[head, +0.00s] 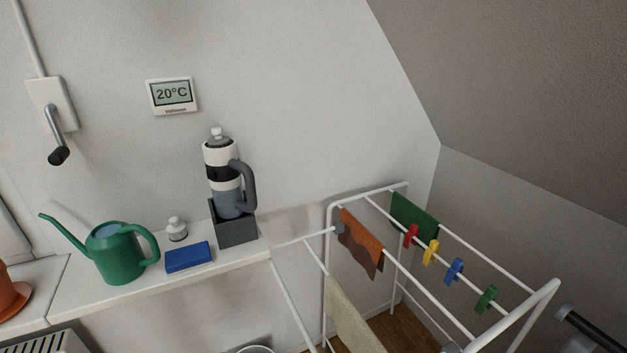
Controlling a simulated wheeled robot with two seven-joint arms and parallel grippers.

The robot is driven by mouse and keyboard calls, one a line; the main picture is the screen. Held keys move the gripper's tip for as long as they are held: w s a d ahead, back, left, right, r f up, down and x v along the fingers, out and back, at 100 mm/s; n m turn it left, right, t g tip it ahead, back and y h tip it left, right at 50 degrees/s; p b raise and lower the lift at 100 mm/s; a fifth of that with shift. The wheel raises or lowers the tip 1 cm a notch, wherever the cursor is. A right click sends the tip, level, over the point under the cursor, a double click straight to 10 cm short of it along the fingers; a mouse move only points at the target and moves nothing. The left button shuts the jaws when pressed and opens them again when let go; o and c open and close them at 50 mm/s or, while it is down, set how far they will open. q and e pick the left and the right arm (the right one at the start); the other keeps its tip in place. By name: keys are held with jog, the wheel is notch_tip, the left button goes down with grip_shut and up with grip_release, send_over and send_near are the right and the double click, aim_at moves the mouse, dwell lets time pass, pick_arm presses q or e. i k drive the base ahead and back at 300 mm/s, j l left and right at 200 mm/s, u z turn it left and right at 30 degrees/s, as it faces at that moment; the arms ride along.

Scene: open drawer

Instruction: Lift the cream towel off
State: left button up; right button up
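The cream towel (351,318) hangs on the left rail of a white drying rack (455,315), low in the head view. Its lower part is cut off by the bottom edge of the picture. Neither of my grippers shows in this view, and nothing visible is holding the towel.
An orange-brown cloth (360,241) and a green cloth (414,216) hang farther back on the rack. Red, yellow, blue and green pegs (453,271) sit on a middle rail. A green watering can (118,254), a blue block (188,257) and a bottle in a grey holder (237,227) stand on the ledge.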

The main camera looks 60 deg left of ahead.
aim_at(351, 328)
jog(key=k+u, duration=0.1)
jog(key=u, duration=1.15)
jog(key=l+z, duration=0.1)
jog(key=z, duration=0.15)
